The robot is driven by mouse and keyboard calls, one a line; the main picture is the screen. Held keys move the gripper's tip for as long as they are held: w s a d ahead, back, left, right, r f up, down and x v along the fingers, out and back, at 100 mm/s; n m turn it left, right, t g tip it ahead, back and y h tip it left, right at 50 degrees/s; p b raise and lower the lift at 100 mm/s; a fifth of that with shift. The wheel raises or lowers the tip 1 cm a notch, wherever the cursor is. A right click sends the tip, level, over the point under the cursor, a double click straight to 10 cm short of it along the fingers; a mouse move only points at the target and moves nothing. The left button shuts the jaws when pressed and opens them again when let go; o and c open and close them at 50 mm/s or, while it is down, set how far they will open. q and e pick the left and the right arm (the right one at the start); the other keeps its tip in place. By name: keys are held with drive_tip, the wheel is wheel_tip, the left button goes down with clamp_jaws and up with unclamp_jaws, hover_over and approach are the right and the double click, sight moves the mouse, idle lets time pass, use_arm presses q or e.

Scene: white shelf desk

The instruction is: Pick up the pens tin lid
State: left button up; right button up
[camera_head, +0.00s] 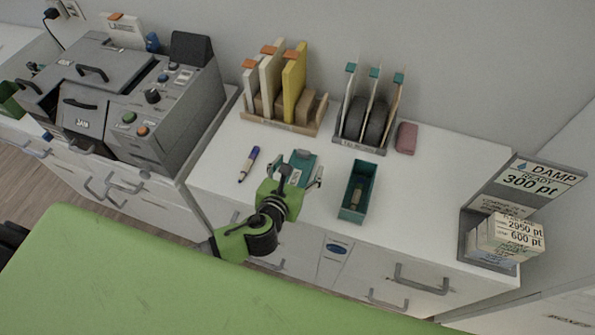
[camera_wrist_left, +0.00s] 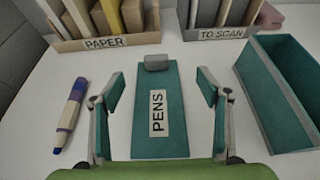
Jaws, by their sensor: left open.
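The pens tin lid (camera_wrist_left: 161,88) is a flat teal plate with a white PENS label and a grey knob at its far end. It lies on the white desk top, and in the head view the lid (camera_head: 301,160) is partly hidden by my arm. My left gripper (camera_wrist_left: 158,92) is open, with one finger on each side of the lid and a gap on both sides. In the head view the left gripper (camera_head: 297,178) is over the near part of the lid. The open teal tin (camera_head: 357,192) stands to the right of the lid. My right gripper is not in view.
A purple and cream marker (camera_head: 249,163) lies left of the lid. Behind stand the PAPER rack (camera_head: 280,122) and the TO SCAN rack (camera_head: 362,148), with a reddish block (camera_head: 406,138) beside it. A grey machine (camera_head: 130,95) is at left, and a box holder (camera_head: 500,240) at right.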

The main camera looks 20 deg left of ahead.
sight(303, 157)
use_arm(q)
drive_tip(key=x, duration=0.6)
drive_tip(key=shift+w+a+f, duration=0.25)
drive_tip(key=shift+w, duration=0.05)
drive_tip(key=c, duration=1.2)
